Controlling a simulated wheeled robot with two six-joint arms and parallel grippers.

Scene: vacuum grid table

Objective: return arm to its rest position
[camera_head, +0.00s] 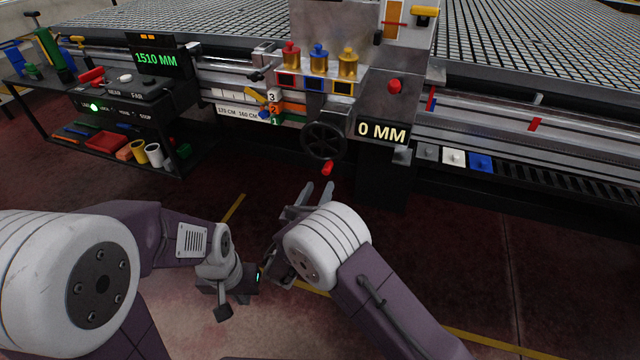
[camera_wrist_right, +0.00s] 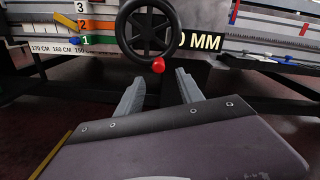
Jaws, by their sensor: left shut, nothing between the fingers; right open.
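My right gripper (camera_head: 317,192) is open and empty in the middle of the head view, in front of and below the black handwheel (camera_head: 324,141). In the right wrist view its two fingers (camera_wrist_right: 159,92) stand apart, below the handwheel (camera_wrist_right: 147,27) with its red knob (camera_wrist_right: 158,65). They do not appear to touch the wheel. My left gripper (camera_head: 222,308) hangs low, left of my right wrist, over the floor. It holds nothing that I can see, and its fingertips are small and dark in the head view.
The vacuum grid table (camera_head: 520,40) runs across the back. Its front holds a "0 MM" display (camera_head: 382,131), a red button (camera_head: 395,86) and numbered tabs (camera_head: 274,109). A black cart (camera_head: 170,165) with tools and cups stands at left. The floor in front is clear.

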